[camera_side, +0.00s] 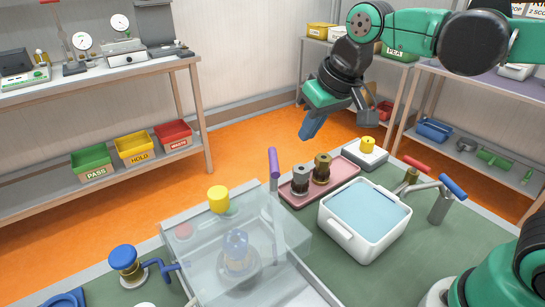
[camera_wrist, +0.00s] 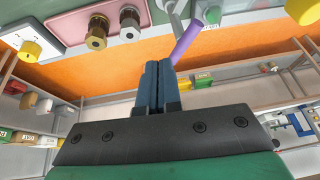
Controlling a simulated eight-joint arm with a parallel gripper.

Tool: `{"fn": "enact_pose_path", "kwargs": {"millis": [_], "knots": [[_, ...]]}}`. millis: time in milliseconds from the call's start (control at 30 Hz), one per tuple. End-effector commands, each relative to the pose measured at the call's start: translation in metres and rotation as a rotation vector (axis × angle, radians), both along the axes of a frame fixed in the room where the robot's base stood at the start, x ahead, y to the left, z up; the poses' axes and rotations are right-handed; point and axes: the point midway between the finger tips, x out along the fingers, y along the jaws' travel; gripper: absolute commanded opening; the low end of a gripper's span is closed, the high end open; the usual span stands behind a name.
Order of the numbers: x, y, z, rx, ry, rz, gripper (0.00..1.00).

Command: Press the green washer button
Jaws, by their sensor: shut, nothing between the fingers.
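No green button shows clearly in either view. A yellow button (camera_side: 367,142) sits on a small white box (camera_side: 372,157) at the back of the green bench; it also shows at the upper left of the wrist view (camera_wrist: 30,50). A red button (camera_side: 184,230) shows through a clear cover (camera_side: 200,258) at the front left. My gripper (camera_side: 309,131) is in the air beyond the bench's back edge, to the left of the white box and apart from it. Its blue fingers are together and empty in the wrist view (camera_wrist: 158,68).
A pink tray (camera_side: 340,180) with two metal-topped fittings lies near the white box. A white basin of blue liquid (camera_side: 365,216) and taps with red and blue handles (camera_side: 453,187) stand to the right. A purple handle (camera_side: 274,163) rises beside the clear cover. Shelves line the walls.

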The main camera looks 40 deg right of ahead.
Motion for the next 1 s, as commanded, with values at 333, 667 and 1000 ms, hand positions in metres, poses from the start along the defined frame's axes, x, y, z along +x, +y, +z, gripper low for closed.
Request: {"fn": "enact_pose_path", "kwargs": {"millis": [333, 667, 1000], "knots": [[0.054, 0.064, 0.015, -0.008, 0.242, 0.01, 0.0], [0.073, 0.107, 0.004, -0.047, 0.386, 0.003, 0.0], [0.075, 0.113, 0.002, -0.054, 0.404, 0.0, 0.0]]}}
